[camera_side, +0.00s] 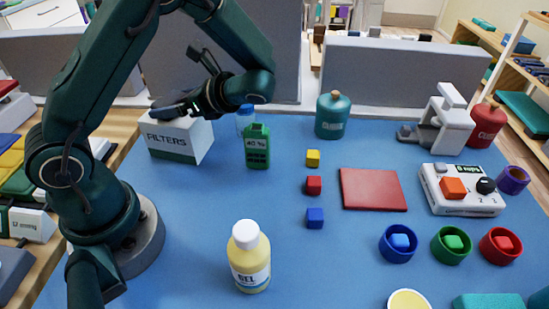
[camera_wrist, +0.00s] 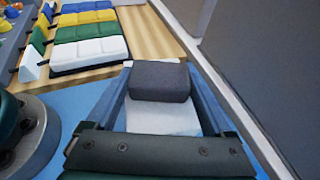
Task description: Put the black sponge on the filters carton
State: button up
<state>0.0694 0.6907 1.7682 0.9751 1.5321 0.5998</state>
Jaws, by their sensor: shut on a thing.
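The black sponge (camera_wrist: 160,84) is a dark grey block between the two fingers of my gripper (camera_wrist: 159,76) in the wrist view. My gripper is shut on it. The filters carton (camera_side: 178,142) is a white and green box at the left of the blue table in the side view. Its white top (camera_wrist: 162,119) shows under the sponge in the wrist view. In the side view my gripper (camera_side: 172,111) is right at the carton's top, and the dark fingers hide most of the sponge. I cannot tell whether the sponge touches the carton.
A yellow gel bottle (camera_side: 249,258) stands at the front. Small cubes and a red mat (camera_side: 373,189) lie further right. A grey partition (camera_side: 400,80) runs behind.

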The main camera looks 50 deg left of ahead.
jog(key=shift+f, duration=0.15)
jog(key=o, duration=1.1)
jog(key=shift+c, duration=0.2)
jog(key=shift+w+d+r, duration=0.1)
jog(key=shift+d+r, duration=0.1)
jog(key=shift+r, duration=0.05)
jog(key=v, duration=1.1)
jog(key=s+d+r+n+t+h, duration=0.1)
jog(key=s+d+n+t+h, duration=0.7)
jog(key=n+t+h, duration=0.2)
jog(key=n+h, duration=0.2)
jog(key=n, duration=0.1)
jog(key=shift+d+r+t, duration=0.2)
jog(key=shift+r+t, duration=0.05)
jog(key=shift+t, duration=0.05)
